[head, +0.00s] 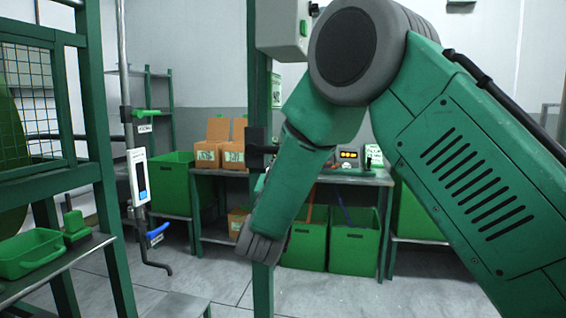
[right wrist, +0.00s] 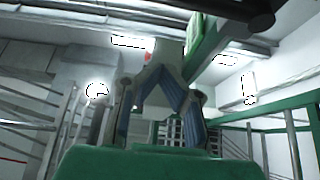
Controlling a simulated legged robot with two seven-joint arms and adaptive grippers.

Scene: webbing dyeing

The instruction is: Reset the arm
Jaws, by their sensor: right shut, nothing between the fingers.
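My right arm (head: 450,150) comes in from the right in the head view, bends at a large grey joint near the top, and its lower link slants down to the left. I cannot make out its gripper in the head view. In the right wrist view my right gripper (right wrist: 166,68) points up toward the ceiling, with its blue-grey fingers converging at the tips. It is shut and holds nothing. My left gripper is in neither view.
A green post (head: 261,95) stands behind my right arm's lower link. A grey pipe (head: 123,70) with green and blue levers stands at left, beside a green shelf frame (head: 103,160). A bench (head: 345,178) and green bins (head: 354,245) stand behind.

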